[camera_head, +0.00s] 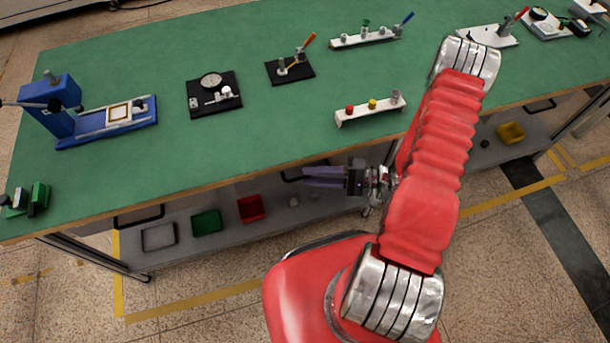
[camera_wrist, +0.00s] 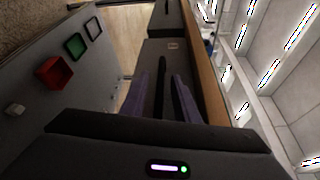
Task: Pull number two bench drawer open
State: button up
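My gripper (camera_head: 306,177) is at the bench's front edge, low beside the drawers, with its two purple fingers pointing left. In the wrist view my gripper (camera_wrist: 160,76) is open, and its fingers stand apart on either side of a dark bar handle (camera_wrist: 159,88). The handle is on a grey drawer front (camera_wrist: 154,50) that carries a small pale label (camera_wrist: 173,45); its number is too small to read. This drawer looks shut. I cannot tell whether either finger touches the handle. In the head view the bench top's edge hides most of this drawer.
The green bench top (camera_head: 250,140) holds a blue fixture (camera_head: 62,108), black gauge stands and a white peg rack (camera_head: 370,110). Another drawer handle (camera_head: 140,217) shows at left. The lower shelf (camera_head: 185,240) carries a green tray (camera_head: 206,222) and a red bin (camera_head: 251,208).

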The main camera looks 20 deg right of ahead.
jog(key=shift+x, duration=1.25)
jog(key=shift+c, duration=0.5)
grip_shut()
jog(key=shift+a, duration=0.1)
jog(key=shift+s+f, duration=0.1)
jog(key=shift+s, duration=0.05)
